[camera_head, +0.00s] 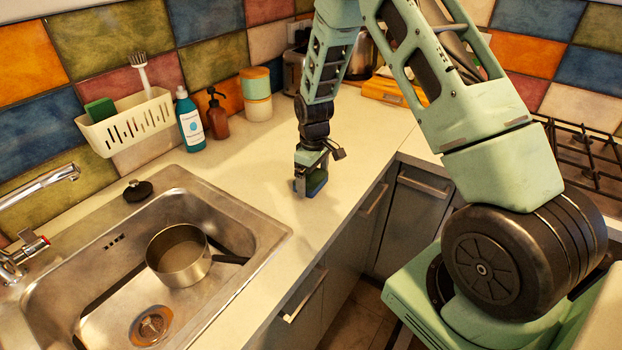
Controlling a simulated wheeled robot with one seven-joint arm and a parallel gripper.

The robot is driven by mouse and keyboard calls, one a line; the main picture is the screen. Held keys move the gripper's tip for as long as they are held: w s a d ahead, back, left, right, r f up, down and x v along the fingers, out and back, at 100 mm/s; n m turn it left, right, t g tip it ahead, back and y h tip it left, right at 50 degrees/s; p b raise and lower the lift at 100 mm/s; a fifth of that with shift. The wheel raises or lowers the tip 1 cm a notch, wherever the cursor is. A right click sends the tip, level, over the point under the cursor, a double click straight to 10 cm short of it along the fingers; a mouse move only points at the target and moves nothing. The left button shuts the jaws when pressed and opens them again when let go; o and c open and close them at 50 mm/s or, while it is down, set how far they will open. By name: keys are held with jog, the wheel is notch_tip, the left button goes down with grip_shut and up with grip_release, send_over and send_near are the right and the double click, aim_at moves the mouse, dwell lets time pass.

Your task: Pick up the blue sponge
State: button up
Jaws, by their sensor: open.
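The blue sponge (317,183) is on the light countertop, right of the sink, close to the counter's front edge. Only part of it shows, with a blue side and a greenish top. My gripper (309,186) points down right at the sponge, with its fingers low near the counter. The gripper is open. The fingers hide part of the sponge, and I cannot tell whether they touch it.
A metal pot (179,262) sits in the sink (262,238). A white wall caddy (128,125) holds a green sponge (99,109) and a brush. Counter around the gripper is clear.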

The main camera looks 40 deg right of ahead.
aim_at(313, 178)
jog(key=c, duration=0.8)
notch_tip(313, 178, up, 10)
jog(key=b, duration=0.2)
jog(key=shift+o, duration=0.4)
